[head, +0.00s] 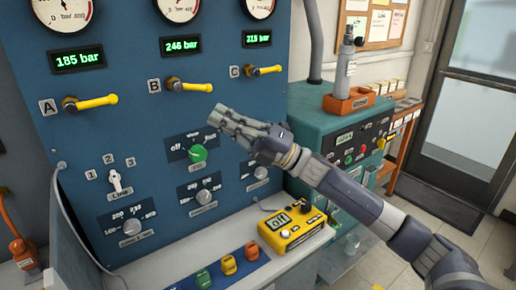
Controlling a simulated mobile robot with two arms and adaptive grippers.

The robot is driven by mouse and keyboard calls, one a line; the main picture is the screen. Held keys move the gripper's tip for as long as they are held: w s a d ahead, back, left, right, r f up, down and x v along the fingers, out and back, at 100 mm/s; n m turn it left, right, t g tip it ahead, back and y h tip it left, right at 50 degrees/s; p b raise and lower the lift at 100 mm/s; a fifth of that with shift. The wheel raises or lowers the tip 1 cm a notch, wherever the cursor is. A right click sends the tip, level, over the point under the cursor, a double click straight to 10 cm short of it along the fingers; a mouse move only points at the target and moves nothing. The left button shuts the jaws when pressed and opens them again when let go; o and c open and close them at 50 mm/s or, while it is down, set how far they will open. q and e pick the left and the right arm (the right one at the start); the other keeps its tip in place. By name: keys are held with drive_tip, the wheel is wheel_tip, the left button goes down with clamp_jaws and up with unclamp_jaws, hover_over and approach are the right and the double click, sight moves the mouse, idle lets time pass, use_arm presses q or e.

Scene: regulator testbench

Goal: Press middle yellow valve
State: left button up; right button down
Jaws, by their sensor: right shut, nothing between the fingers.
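The middle yellow valve (191,86), labelled B, is a yellow lever on the blue panel (135,140), under a display reading 246 bar. Its lever points right, roughly horizontal. Two like valves flank it: valve A (92,102) at left and valve C (264,70) at right. My right gripper (216,115) comes in from the right and is shut and empty. Its tip is in front of the panel, below and right of valve B's lever, apart from it in the picture. My left gripper is not in view.
A green knob (198,153) and several grey dials sit below the valves. A yellow meter (296,228) lies on the shelf (215,238) under the panel. A teal machine (328,112) stands at right. The floor by the door is free.

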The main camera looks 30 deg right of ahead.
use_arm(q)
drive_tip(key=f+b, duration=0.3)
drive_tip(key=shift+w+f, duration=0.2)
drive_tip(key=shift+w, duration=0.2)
use_arm(e)
drive_tip(key=w+f+v, duration=0.1)
drive_tip(key=v, duration=0.7)
drive_tip(key=shift+f, duration=0.15)
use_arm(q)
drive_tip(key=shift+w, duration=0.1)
use_arm(e)
drive_tip(key=shift+d, duration=0.15)
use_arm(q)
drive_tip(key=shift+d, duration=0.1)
use_arm(e)
drive_tip(key=shift+s, duration=0.1)
